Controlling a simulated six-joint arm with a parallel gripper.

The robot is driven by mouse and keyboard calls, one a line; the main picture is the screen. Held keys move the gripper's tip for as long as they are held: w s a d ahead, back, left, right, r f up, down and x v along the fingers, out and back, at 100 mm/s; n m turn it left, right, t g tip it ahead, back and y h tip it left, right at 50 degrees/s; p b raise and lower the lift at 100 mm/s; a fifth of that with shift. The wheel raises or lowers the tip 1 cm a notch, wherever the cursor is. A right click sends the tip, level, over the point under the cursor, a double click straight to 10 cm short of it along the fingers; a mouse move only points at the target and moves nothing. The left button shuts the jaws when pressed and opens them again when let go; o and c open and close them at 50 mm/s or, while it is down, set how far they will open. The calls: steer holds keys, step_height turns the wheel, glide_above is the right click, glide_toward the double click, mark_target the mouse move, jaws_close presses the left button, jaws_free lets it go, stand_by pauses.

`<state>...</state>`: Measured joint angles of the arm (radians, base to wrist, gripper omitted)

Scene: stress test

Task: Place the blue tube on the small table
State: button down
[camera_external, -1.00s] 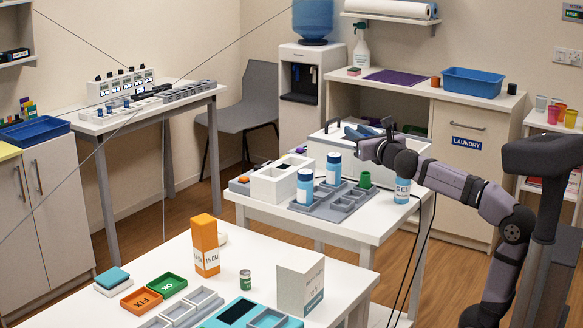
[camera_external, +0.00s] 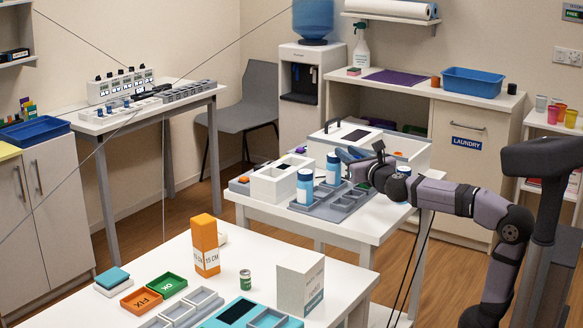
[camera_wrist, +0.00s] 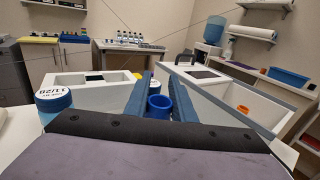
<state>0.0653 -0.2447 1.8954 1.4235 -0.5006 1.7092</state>
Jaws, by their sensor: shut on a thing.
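The blue tube (camera_wrist: 159,107) shows in the wrist view as a short open-topped ring between my blue fingers. My gripper (camera_wrist: 161,95) is shut on it, though the contact itself is partly hidden by the wrist. In the external view my gripper (camera_external: 356,157) is low over the right part of the white middle table (camera_external: 374,225), beside the grey compartment tray (camera_external: 325,209). The tube cannot be made out clearly there. I cannot tell for certain which table is the small one.
Two blue bottles with white caps (camera_external: 305,188) stand left of my gripper. A white open box (camera_external: 272,184) is further left, and a larger white bin (camera_external: 408,150) stands behind. The front table holds several objects.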

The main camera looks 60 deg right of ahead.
steer(key=shift+f+b, duration=2.45)
steer(key=shift+f, duration=0.6)
steer(key=shift+f+b, duration=0.3)
steer(key=shift+b, duration=0.05)
steer(key=c, duration=1.4)
jaws_free()
step_height(320, 180, up, 10)
steer(key=p, duration=0.6)
